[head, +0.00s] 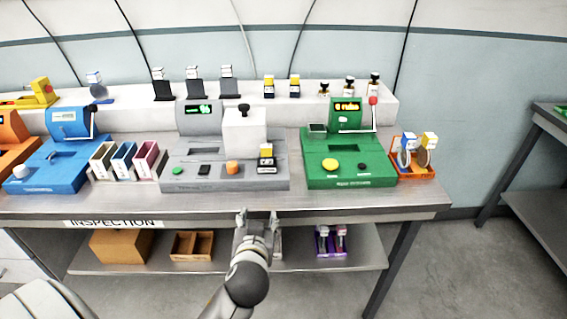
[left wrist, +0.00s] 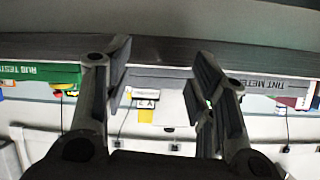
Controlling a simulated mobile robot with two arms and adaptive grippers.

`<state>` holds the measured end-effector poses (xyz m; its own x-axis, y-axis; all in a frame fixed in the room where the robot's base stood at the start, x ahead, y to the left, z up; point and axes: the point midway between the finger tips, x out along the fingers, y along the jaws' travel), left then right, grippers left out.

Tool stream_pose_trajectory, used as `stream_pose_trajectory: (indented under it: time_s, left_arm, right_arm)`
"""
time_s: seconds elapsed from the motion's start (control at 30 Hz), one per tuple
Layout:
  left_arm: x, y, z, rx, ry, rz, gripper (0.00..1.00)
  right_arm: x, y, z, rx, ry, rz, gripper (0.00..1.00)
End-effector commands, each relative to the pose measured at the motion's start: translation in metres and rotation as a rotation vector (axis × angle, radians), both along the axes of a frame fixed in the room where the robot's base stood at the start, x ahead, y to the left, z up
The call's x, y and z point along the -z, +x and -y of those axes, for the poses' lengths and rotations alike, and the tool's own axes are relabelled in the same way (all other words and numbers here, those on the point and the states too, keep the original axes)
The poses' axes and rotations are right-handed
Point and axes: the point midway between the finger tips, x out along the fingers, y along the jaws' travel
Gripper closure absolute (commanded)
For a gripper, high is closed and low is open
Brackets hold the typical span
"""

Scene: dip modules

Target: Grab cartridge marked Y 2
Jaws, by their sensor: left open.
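The cartridge marked Y 2 has a yellow body, a dark part and a white label (left wrist: 147,103). It appears upside down in the left wrist view, framed between my fingers. In the head view it appears to be the yellow and black cartridge (head: 266,152) standing at the right front of the grey tint meter (head: 208,183), its mark too small to read. My left gripper (head: 258,214) is open and empty, in front of the bench edge and short of the cartridge. Its fingers also show in the left wrist view (left wrist: 160,85). My right gripper is out of view.
The green rub tester (head: 345,182) stands right of the grey meter, with a gap between. A white block (head: 244,132) stands behind the cartridge. More yellow-topped cartridges (head: 268,84) stand on the back ledge (head: 130,97). The bench's front strip (head: 330,207) is clear.

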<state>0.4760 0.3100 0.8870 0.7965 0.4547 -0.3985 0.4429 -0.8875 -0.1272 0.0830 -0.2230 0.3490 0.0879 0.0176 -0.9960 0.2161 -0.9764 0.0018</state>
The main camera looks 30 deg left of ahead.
Motion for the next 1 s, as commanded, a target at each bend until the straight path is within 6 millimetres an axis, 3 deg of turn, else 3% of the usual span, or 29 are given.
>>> stream_pose_trajectory:
  time_s: [0.2,0.5,0.8,1.0]
  left_arm:
    - [-0.055,0.026,-0.013,-0.053,0.039,0.213,0.48]
    - [-0.105,0.053,-0.016,-0.061,0.087,0.412,0.48]
    - [-0.111,0.090,-0.037,-0.059,0.093,0.425,0.48]
    - [-0.109,0.103,-0.046,-0.060,0.091,0.424,0.48]
  right_arm:
    - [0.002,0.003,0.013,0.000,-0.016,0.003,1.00]
    - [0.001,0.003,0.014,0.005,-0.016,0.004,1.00]
    - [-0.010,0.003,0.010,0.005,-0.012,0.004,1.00]
    - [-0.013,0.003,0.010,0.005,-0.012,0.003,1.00]
